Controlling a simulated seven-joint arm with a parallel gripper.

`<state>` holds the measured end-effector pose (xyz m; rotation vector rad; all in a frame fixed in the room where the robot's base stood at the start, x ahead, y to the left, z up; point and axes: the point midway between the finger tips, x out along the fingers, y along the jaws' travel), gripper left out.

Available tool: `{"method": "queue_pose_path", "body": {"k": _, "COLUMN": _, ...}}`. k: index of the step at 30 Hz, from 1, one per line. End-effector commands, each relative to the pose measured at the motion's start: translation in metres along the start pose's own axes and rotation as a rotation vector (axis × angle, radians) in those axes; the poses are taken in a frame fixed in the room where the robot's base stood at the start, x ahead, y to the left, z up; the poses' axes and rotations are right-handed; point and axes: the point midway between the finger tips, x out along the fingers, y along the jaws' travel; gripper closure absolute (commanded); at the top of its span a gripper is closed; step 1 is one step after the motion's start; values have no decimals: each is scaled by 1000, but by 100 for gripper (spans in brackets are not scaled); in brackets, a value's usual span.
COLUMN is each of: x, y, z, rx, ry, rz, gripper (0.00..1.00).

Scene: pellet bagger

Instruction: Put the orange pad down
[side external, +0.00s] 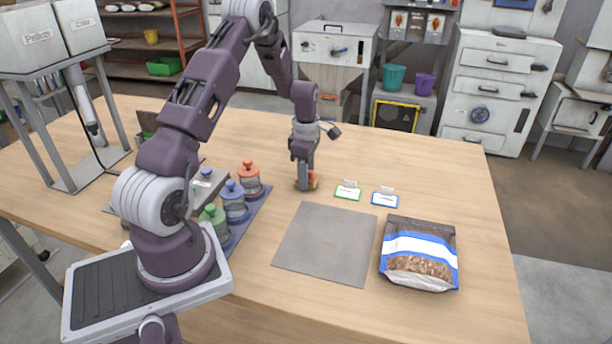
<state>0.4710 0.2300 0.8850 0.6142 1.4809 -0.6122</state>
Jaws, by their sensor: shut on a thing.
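My gripper (304,178) points straight down over the wooden table, left of the green-edged card. It is shut on the orange pad (314,181), a small piece that shows only as a bit of orange at the fingertips. The fingers hide most of the pad. It is at or very near the table top; I cannot tell whether it touches.
A grey mat (325,244) lies in front of my gripper, with a pellet bag (419,255) to its right. Jars with red (249,169), blue (233,190) and green (213,214) lids stand left. The table behind is clear.

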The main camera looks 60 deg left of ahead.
Motion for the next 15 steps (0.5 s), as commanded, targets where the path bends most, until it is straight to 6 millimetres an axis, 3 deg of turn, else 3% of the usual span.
{"method": "queue_pose_path", "body": {"k": 4, "x": 3, "y": 0, "z": 0, "rx": 0, "ry": 1, "rz": -1, "gripper": 100}}
{"method": "queue_pose_path", "body": {"k": 5, "x": 3, "y": 0, "z": 0, "rx": 0, "ry": 1, "rz": 0, "gripper": 57}}
{"method": "queue_pose_path", "body": {"k": 8, "x": 2, "y": 0, "z": 0, "rx": 0, "ry": 0, "rz": 0, "gripper": 39}}
{"method": "queue_pose_path", "body": {"k": 15, "x": 2, "y": 0, "z": 0, "rx": 0, "ry": 0, "rz": 0, "gripper": 39}}
